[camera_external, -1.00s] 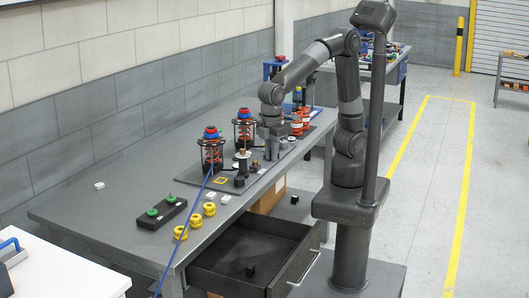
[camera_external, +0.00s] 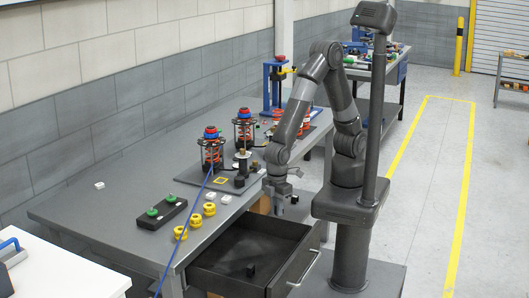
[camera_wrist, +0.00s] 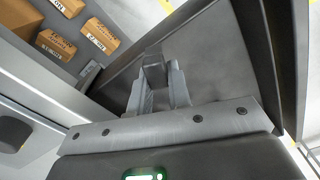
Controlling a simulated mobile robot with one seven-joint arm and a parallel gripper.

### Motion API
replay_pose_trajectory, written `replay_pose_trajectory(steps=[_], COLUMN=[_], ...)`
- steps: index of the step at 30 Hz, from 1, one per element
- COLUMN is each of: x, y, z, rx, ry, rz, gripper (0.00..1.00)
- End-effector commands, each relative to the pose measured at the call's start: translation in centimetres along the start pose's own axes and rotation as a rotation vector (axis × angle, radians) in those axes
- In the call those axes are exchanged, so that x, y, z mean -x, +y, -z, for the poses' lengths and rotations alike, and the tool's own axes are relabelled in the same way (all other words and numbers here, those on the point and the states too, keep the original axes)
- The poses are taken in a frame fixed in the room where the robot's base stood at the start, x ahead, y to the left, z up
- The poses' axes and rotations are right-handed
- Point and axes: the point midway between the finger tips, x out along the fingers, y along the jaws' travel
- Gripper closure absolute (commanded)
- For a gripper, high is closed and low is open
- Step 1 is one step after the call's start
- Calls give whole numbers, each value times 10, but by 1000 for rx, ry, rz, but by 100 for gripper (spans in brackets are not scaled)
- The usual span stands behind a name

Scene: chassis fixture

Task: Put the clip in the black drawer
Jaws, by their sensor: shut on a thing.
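My gripper (camera_external: 279,205) hangs by the table's front edge, at the far end of the open black drawer (camera_external: 215,262). In the wrist view my gripper (camera_wrist: 157,92) points down with its fingers close together on a small grey piece, which I take to be the clip (camera_wrist: 154,74). Most of the clip is hidden between the fingers, and it is too small to make out in the external view. In the wrist view the dark drawer (camera_wrist: 222,45) lies below and to the right of the fingers. A small black block (camera_external: 250,270) lies inside the drawer.
The grey table (camera_external: 100,205) carries yellow parts (camera_external: 209,209), a black box with green buttons (camera_external: 158,213) and a spring fixture (camera_external: 211,150). A blue cable hangs across its front. Cardboard boxes (camera_wrist: 55,43) sit to the left in the wrist view.

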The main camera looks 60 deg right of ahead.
Motion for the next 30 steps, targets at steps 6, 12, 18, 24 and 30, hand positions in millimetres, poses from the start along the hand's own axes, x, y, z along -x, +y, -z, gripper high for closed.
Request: replay_pose_trajectory(steps=[6, 12, 18, 24, 30], x=[-32, -53, -61, -85, -100], y=[-49, -82, -93, -92, -92], z=[18, 33, 37, 36, 37], rx=[7, 3, 0, 0, -1], ry=[-4, -2, -1, -5, -2], rz=[-1, -1, 0, -1, 0], gripper=[100, 100, 100, 100, 100])
